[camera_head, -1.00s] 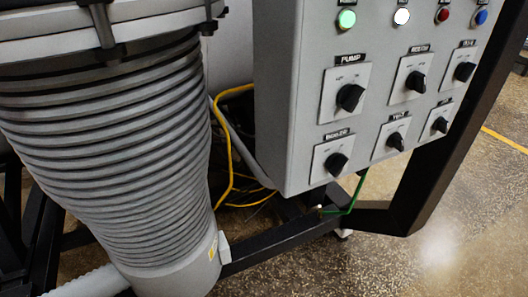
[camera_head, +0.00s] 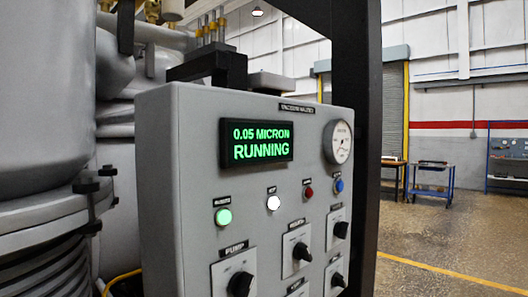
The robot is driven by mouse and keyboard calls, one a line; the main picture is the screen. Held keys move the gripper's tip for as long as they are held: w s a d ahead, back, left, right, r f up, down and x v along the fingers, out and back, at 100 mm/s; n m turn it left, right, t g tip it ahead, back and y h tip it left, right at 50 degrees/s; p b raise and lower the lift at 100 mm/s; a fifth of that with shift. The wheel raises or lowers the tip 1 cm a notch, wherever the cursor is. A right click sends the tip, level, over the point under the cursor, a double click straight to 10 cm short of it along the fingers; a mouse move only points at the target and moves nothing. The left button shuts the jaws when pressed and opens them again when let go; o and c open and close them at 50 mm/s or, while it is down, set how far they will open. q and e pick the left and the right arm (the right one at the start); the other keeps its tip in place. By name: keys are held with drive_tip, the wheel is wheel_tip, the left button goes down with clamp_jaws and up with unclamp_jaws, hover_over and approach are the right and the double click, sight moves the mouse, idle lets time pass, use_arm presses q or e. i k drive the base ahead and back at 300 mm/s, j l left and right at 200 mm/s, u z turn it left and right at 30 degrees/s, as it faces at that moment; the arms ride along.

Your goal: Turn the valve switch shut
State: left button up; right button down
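A grey control panel (camera_head: 155,190) stands in the middle of the head view. Its lower part carries black rotary switches on pale plates. The left one, labelled PUMP (camera_head: 240,284), is partly cut by the bottom edge. A middle switch (camera_head: 302,253), an upper right switch (camera_head: 341,230) and a lower right switch (camera_head: 338,280) also show. Their labels are too blurred to read, so I cannot tell which is the valve switch. Other lower switches are cut off. Neither of my grippers is in view.
A green display (camera_head: 257,141) reads 0.05 MICRON RUNNING, beside a round gauge (camera_head: 338,142). Indicators include a lit green lamp (camera_head: 223,217) and a lit white lamp (camera_head: 273,203). A ribbed grey vessel (camera_head: 40,240) stands close left. Open floor (camera_head: 450,250) lies right of the black frame post (camera_head: 354,120).

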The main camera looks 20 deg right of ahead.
sight(341, 229)
drive_tip(key=z, duration=1.25)
